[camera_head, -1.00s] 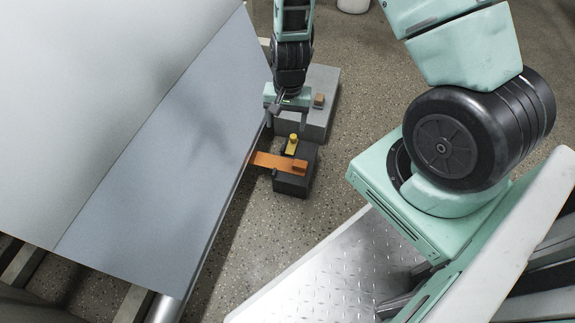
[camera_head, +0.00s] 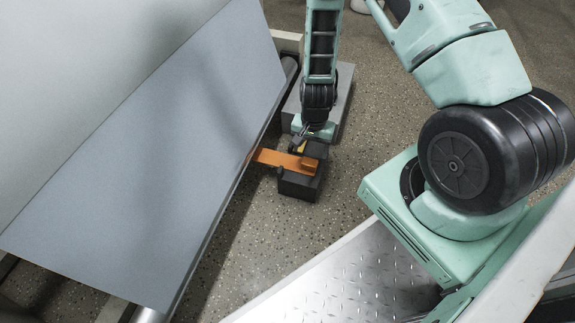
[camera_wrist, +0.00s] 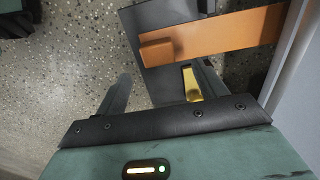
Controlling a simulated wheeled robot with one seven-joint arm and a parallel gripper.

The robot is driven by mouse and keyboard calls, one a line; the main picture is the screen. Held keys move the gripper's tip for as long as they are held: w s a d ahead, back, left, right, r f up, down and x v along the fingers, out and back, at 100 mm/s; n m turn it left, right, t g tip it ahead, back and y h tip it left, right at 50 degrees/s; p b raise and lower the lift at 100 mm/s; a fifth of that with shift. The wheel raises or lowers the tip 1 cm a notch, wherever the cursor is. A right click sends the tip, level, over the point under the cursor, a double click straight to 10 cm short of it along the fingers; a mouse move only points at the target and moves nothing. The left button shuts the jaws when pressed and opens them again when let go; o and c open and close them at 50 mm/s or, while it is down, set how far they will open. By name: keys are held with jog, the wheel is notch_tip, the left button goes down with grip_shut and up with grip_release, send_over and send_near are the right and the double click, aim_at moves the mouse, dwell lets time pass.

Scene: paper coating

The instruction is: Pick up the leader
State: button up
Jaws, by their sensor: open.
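The orange strip, which I take as the leader, (camera_head: 273,157) sticks out from the edge of the large pale sheet and rests across a dark block (camera_head: 296,187). In the wrist view the strip (camera_wrist: 225,34) crosses the top right, with a raised orange block (camera_wrist: 157,49) at its free end. My gripper (camera_head: 311,147) is open just behind the strip, pointing down. In the wrist view its fingers (camera_wrist: 165,78) straddle part of the dark block, short of the strip. A yellow piece (camera_wrist: 192,84) shows between them, near the right finger. Contact cannot be told.
The pale blue-grey sheet (camera_head: 150,150) and its roller edge fill the left, close beside the gripper. A grey box (camera_head: 342,95) stands behind the dark block. Speckled floor (camera_head: 240,240) is open in front. A metal tread plate lies lower right.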

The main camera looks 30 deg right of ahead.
aim_at(310, 162)
jog(key=shift+s+a+f+b, duration=0.1)
jog(key=shift+s+f+b, duration=0.05)
jog(key=shift+f+b, duration=1.2)
jog(key=shift+s+a+f+b, duration=0.1)
jog(key=shift+f+b, duration=0.9)
jog(key=shift+f, duration=0.5)
jog(key=c, duration=1.1)
